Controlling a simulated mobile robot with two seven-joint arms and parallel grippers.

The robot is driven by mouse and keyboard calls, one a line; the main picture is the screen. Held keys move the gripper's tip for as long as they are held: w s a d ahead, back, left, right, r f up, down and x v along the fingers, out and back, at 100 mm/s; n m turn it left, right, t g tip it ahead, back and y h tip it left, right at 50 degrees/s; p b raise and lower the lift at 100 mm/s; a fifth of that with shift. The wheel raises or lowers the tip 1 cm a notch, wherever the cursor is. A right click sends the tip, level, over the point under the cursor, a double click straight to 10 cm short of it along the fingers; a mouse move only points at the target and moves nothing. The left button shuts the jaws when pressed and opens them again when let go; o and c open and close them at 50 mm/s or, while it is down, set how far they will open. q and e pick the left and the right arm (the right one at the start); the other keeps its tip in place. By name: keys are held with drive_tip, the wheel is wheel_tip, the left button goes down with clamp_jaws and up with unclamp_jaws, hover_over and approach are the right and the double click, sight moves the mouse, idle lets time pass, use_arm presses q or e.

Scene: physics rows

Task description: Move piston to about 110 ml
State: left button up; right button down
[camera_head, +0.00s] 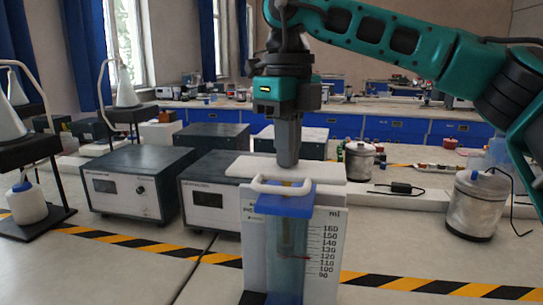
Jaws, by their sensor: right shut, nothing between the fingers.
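The piston apparatus (285,255) stands upright on the bench at the lower middle. It has a clear blue cylinder, a blue cap (285,201) and a white handle (282,187) on top. A white scale panel (328,250) behind it is marked in ml, with numbers from 90 to 160. A thin reddish line shows near the 110 to 120 marks. My right gripper (288,160) is shut and empty, pointing down just above and behind the handle in the picture. Whether it touches the handle I cannot tell. My left gripper is not in view.
Two dark-topped instrument boxes (133,180) stand to the left. A metal calorimeter can (475,208) with a cable stands at the right, and a smaller can (359,163) behind. Black-yellow tape (430,284) crosses the bench.

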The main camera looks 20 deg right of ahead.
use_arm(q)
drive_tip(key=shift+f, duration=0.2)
use_arm(e)
drive_tip(key=shift+f, duration=0.35)
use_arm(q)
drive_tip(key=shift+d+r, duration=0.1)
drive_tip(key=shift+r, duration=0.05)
use_arm(e)
drive_tip(key=shift+r, duration=0.4)
wheel_tip(320, 180, up, 4)
drive_tip(key=p, duration=0.4)
drive_tip(key=shift+r, duration=0.15)
drive_tip(key=shift+r+p, duration=1.05)
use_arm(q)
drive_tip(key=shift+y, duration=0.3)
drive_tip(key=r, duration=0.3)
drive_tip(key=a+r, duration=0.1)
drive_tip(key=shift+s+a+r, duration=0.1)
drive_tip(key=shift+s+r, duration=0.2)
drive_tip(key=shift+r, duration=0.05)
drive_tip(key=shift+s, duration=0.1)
use_arm(e)
drive_tip(key=shift+f, duration=0.1)
